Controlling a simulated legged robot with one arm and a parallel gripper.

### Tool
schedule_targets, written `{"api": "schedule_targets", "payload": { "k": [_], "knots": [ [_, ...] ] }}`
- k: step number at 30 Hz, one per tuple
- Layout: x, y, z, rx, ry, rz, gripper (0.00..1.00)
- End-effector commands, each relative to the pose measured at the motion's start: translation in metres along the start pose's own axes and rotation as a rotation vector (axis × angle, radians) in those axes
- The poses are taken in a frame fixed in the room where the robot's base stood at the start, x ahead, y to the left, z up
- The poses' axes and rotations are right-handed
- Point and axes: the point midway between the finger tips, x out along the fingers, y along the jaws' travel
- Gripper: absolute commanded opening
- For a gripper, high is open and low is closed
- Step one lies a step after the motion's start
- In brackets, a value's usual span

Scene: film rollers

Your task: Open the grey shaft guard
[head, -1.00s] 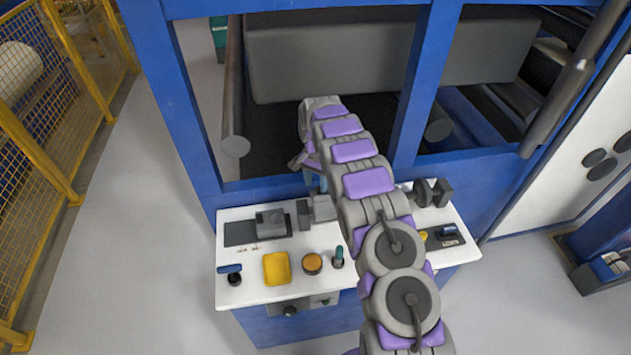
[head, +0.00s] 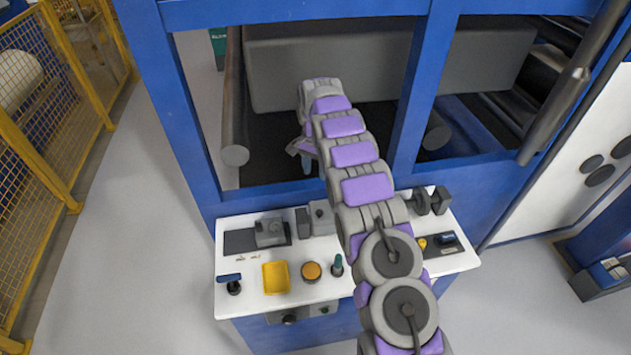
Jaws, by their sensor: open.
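My gripper (head: 308,166) hangs at the far end of my arm, in front of the opening in the blue frame and above the back edge of the white bench. Its blue-tipped fingers show only in part and hold nothing that I can see. Below it, a grey block (head: 321,217) stands at the back of the bench beside a darker block (head: 303,222). In line with them, dark round parts (head: 421,201) and a block (head: 441,199) show right of my arm. The grey shaft guard seems to lie along this line, but my arm covers the middle, so I cannot tell its state.
A grey device on a dark plate (head: 240,242) sits at the left. Blue posts (head: 185,100) frame the opening.

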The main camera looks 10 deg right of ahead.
Motion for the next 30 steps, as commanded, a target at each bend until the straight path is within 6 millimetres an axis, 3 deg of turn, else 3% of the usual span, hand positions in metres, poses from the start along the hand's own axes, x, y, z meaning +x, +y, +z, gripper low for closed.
{"api": "schedule_targets", "payload": {
  "k": [1, 9, 30],
  "knots": [
    [-0.01, -0.001, -0.001, 0.0, 0.003, -0.003, 0.52],
    [-0.031, 0.0, -0.001, 0.0, 0.001, 0.0, 0.52],
    [-0.039, 0.001, 0.0, -0.003, 0.003, 0.001, 0.52]
  ]
}}
